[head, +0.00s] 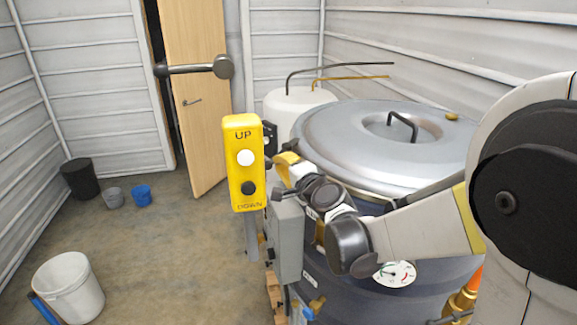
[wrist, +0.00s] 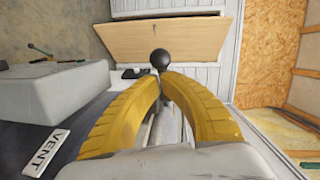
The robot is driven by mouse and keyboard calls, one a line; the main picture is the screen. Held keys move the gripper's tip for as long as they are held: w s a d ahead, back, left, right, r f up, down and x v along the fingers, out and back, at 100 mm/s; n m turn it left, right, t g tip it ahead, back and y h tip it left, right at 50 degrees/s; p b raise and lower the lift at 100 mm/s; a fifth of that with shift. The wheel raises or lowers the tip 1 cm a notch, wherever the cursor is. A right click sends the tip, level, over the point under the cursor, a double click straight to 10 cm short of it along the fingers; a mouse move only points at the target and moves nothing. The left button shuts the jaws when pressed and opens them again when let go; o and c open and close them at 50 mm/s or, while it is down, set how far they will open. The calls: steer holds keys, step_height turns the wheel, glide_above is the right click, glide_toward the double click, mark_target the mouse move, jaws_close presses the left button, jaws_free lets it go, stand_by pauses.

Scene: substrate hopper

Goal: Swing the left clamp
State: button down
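My gripper (head: 285,164) is at the near left rim of the large grey hopper (head: 345,140), partly hidden behind my wrist. A small black knob (head: 290,145) shows just beyond its yellow fingers. In the wrist view the two yellow fingers (wrist: 160,76) curve together, with a black ball knob (wrist: 160,58) right at their tips. They look shut on the dark stem under that knob, which appears to be the left clamp's handle. The clamp's body and pivot are hidden by my gripper and the yellow box, so its angle cannot be told.
A yellow UP/DOWN button box (head: 243,185) stands close left of my gripper. A dark bar with a round end (head: 222,67) shows before the wooden door (head: 195,110). A white bucket (head: 68,288) stands on the floor, which is mostly clear at left.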

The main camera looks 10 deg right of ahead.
steer(key=shift+w+a, duration=0.35)
steer(key=shift+a, duration=0.45)
steer(key=shift+w+a+b, duration=0.4)
steer(key=shift+w+a, duration=0.25)
steer(key=shift+a, duration=0.1)
steer(key=shift+w+a, duration=0.7)
steer(key=shift+w, duration=0.3)
steer(key=shift+w+b, duration=0.1)
steer(key=shift+b, duration=0.2)
